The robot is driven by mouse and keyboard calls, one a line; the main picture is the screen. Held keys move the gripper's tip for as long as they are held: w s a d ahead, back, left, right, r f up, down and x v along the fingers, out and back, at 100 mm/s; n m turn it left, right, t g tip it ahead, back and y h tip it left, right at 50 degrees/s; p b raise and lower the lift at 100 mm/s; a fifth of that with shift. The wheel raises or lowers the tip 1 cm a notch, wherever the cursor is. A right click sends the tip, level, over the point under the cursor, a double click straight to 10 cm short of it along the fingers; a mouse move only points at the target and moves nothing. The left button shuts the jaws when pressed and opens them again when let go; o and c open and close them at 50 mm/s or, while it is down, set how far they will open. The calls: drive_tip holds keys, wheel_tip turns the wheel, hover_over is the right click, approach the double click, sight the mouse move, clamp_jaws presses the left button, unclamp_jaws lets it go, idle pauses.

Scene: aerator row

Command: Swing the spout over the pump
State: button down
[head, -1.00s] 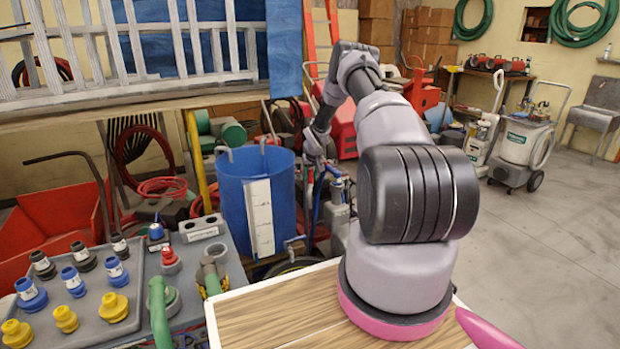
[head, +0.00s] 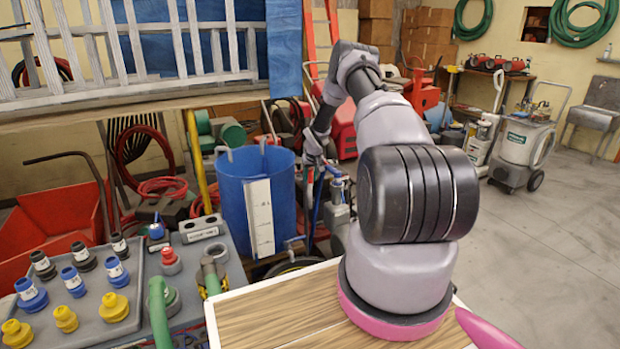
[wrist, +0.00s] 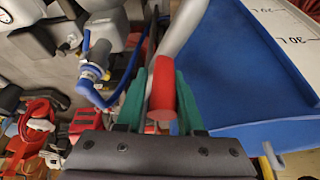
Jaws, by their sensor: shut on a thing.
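The spout (wrist: 188,35) is a grey curved pipe with a red end piece (wrist: 161,92) in the wrist view. My gripper (wrist: 160,100) has its two green fingers on either side of the red end piece and is shut on it. In the head view my gripper (head: 314,155) is beside the right rim of the blue tub, small and partly lost in clutter. A grey unit with a blue fitting and hose (wrist: 95,72) stands left of the fingers in the wrist view. I cannot tell for sure whether it is the pump.
The blue tub (head: 232,205) with a white litre scale stands just left of my gripper and fills the right of the wrist view (wrist: 240,75). A grey bench (head: 205,255) with coloured fittings is at the lower left. Open floor (head: 560,260) lies at the right.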

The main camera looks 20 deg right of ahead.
drive_tip(key=shift+s+a+f+n, duration=0.1)
drive_tip(key=shift+s+n, duration=0.05)
drive_tip(key=shift+n, duration=0.15)
